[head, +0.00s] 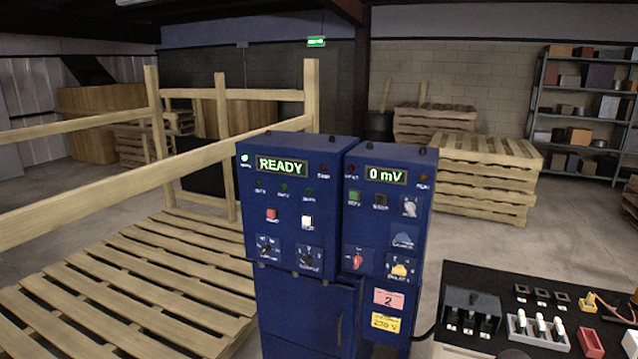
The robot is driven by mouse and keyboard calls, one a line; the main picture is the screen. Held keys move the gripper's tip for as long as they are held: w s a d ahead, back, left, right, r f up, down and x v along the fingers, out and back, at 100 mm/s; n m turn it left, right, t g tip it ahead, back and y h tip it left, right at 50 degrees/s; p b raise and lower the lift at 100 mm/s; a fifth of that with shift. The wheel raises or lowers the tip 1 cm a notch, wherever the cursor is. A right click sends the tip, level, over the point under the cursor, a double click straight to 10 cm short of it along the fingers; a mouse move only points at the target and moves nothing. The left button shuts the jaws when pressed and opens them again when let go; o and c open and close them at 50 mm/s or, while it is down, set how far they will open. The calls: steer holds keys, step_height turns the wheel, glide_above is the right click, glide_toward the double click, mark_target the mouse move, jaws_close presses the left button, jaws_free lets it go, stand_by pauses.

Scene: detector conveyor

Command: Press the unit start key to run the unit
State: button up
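The blue control unit (300,205) stands upright in the middle of the head view, two cabinets side by side. Its left display (282,166) reads READY and its right display (386,176) reads 0 mV. The left panel has a red key (271,215) and a white key (308,222). The right panel has a green key (354,199) and a dark key (381,202). The small labels are too blurred to tell which is the start key. A lamp (244,159) at the top left glows. My gripper is not in view.
A dark table (470,275) with small parts, a white rack (540,338) and a grey holder (472,310) stands at right. Wooden pallets (120,290) and a rail (150,175) fill the left. Stacked pallets (480,175) and shelves (585,110) stand behind.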

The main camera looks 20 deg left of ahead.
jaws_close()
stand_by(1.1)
